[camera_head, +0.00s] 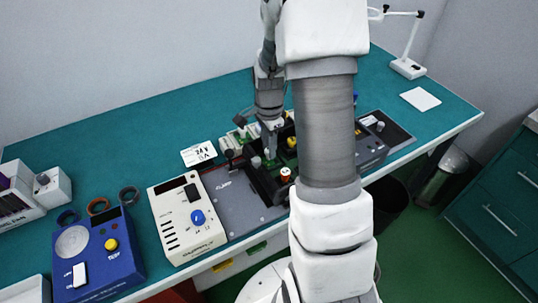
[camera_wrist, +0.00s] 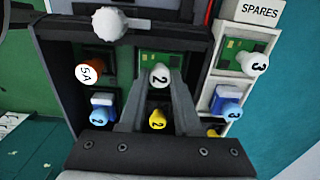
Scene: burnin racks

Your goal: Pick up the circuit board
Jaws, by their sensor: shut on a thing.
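In the wrist view, a green circuit board (camera_wrist: 150,60) sits in the middle bay of a dark rack, with a white knob marked 2 (camera_wrist: 160,76) in front of it. My gripper (camera_wrist: 161,84) has its two fingertips closed on either side of this white knob. A yellow knob (camera_wrist: 157,119) shows lower down between the fingers. In the head view, my gripper (camera_head: 270,146) is low over the rack, and the held knob is too small to make out there. Whether the board is still fully seated cannot be told.
Beside the middle bay are a brown knob marked 5A (camera_wrist: 89,74), a white knob marked 3 (camera_wrist: 255,64) and blue blocks. A SPARES label (camera_wrist: 258,12) is at the upper right. A cream box (camera_head: 186,219) and a blue box (camera_head: 98,258) stand left on the teal bench (camera_head: 150,130).

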